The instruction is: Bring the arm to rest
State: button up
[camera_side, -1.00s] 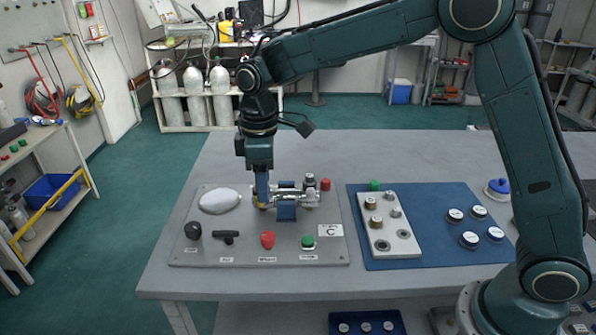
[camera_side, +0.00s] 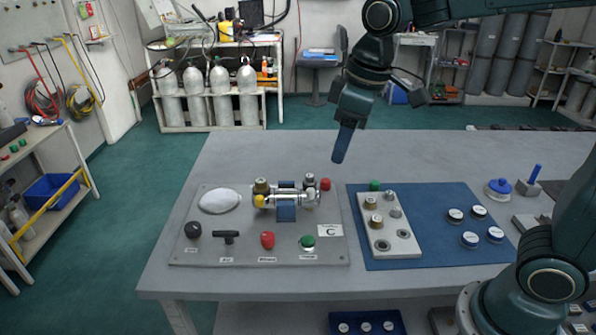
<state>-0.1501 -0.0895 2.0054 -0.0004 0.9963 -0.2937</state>
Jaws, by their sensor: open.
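My gripper (camera_side: 338,158) hangs in the air above the back middle of the table, tilted, with its tip pointing down and a little left. It is apart from everything and nothing shows between its fingers; they overlap from this side, so the gap between them is hidden. The grey panel (camera_side: 190,252) lies on the table to the left of it. The panel carries a metal valve body (camera_side: 300,199) on a blue block, with a yellow cap (camera_side: 260,201) at its left end, a brass-topped fitting (camera_side: 262,186), and a red knob (camera_side: 325,184).
The panel also bears a black knob (camera_side: 193,230), a black T-handle (camera_side: 226,237), a red knob (camera_side: 267,240) and a green knob (camera_side: 308,242). A blue mat (camera_side: 440,255) holds a fittings plate (camera_side: 395,252) and several round gauges. The table's back middle (camera_side: 260,150) is clear.

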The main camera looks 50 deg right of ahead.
jog(key=s+d+f+m+t, duration=0.1)
jog(key=s+d+m+t, duration=0.2)
jog(key=s, duration=1.3)
jog(key=shift+s+d+m, duration=0.2)
jog(key=shift+d+m, duration=0.8)
jog(key=shift+d, duration=0.1)
